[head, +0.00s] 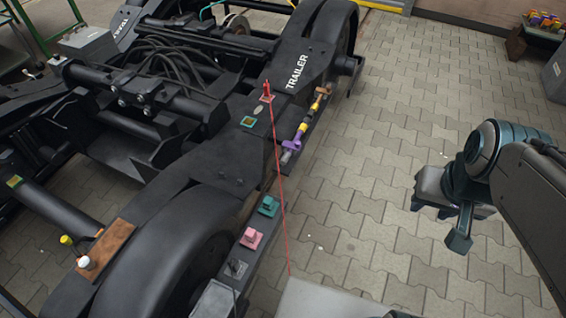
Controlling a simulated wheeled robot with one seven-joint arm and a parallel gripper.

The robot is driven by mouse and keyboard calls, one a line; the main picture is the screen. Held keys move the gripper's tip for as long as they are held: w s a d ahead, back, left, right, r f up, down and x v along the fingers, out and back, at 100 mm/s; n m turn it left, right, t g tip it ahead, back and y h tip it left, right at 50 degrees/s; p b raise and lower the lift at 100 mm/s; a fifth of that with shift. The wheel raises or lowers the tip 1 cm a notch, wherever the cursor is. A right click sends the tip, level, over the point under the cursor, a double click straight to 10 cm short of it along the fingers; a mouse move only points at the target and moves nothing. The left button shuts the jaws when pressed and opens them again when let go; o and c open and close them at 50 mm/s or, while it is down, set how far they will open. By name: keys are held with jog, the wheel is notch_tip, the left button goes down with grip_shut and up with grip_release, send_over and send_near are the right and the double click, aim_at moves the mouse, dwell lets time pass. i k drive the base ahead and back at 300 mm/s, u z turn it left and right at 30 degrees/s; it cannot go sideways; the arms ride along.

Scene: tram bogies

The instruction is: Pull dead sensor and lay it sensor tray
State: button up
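I cannot tell which part is the dead sensor. Along a dark ledge on the right side of the bogie (215,150) sit a green block (269,206), a pink block (251,238) and a dark block (236,268). A purple and yellow fitting (293,144) is mounted farther along the ledge. A red pointed piece (267,93) stands on the frame, with a thin red line running down from it. No tray can be clearly identified. My gripper (440,222) hangs over the paving at right, well apart from the bogie; its fingers appear spread and empty.
A wooden board (106,250) with white and yellow knobs lies on the bogie's near left. Wheels and dark cables crowd the frame. A box of colourful pieces (541,30) stands at top right beside a grey bin (556,75). Paving between bogie and gripper is clear.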

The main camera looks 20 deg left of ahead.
aim_at(268, 203)
jog(key=i, duration=1)
jog(key=u, duration=1.65)
